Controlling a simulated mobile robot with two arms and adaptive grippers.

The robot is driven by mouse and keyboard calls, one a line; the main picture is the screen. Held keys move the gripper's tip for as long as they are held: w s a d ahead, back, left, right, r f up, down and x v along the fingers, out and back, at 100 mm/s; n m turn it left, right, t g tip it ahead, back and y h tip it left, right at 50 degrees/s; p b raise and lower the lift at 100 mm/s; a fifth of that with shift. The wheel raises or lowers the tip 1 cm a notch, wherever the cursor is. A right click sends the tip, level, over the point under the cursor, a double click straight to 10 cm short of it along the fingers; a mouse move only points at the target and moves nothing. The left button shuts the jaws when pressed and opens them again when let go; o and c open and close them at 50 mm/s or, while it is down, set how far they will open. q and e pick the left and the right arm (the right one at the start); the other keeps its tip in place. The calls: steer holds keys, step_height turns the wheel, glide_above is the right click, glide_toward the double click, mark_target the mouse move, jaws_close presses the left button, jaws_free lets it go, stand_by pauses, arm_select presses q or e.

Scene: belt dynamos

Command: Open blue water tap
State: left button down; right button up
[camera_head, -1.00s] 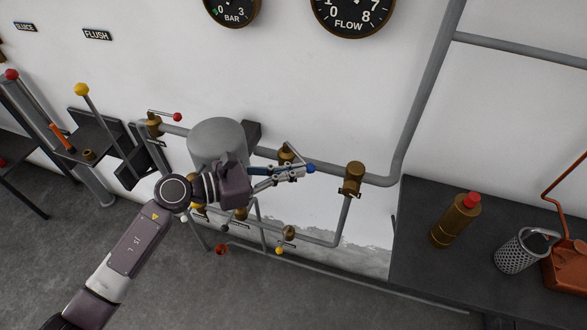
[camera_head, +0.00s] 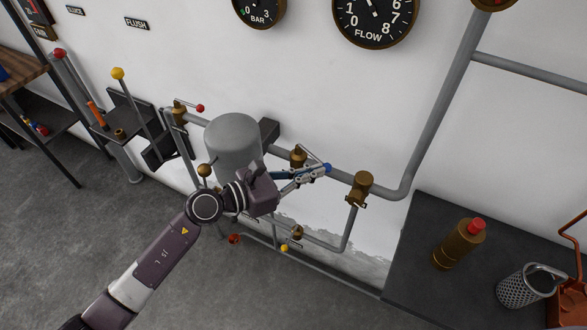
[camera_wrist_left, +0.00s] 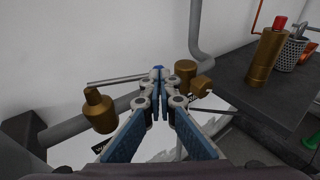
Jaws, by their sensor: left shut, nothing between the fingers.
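The blue water tap is a brass valve (camera_head: 298,157) on the grey wall pipe, with a thin metal lever ending in a blue knob (camera_head: 328,168). The lever points right and slightly down in the head view. My left gripper (camera_head: 321,171) is shut and empty, its fingertips right at the blue knob. In the left wrist view the blue knob (camera_wrist_left: 158,69) shows just beyond the fingertips (camera_wrist_left: 160,75), and the brass valve (camera_wrist_left: 98,110) is to their left. I cannot tell whether the fingertips touch the knob. My right gripper is not in view.
A grey tank (camera_head: 234,140) stands left of the tap. A red-knobbed lever (camera_head: 200,108) is farther left and a brass fitting (camera_head: 362,186) to the right. A dark table (camera_head: 410,265) with a brass bottle (camera_head: 459,244) stands at right. Bare floor lies at lower left.

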mark_target(326, 164)
arm_select(q)
steer(key=x, duration=0.3)
steer(key=shift+r, duration=0.3)
steer(key=shift+w+d, duration=0.15)
steer(key=shift+d, duration=0.2)
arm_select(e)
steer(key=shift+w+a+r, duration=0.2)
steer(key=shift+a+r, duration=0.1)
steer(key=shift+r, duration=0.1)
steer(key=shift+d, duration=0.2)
arm_select(q)
steer(key=shift+w, duration=0.1)
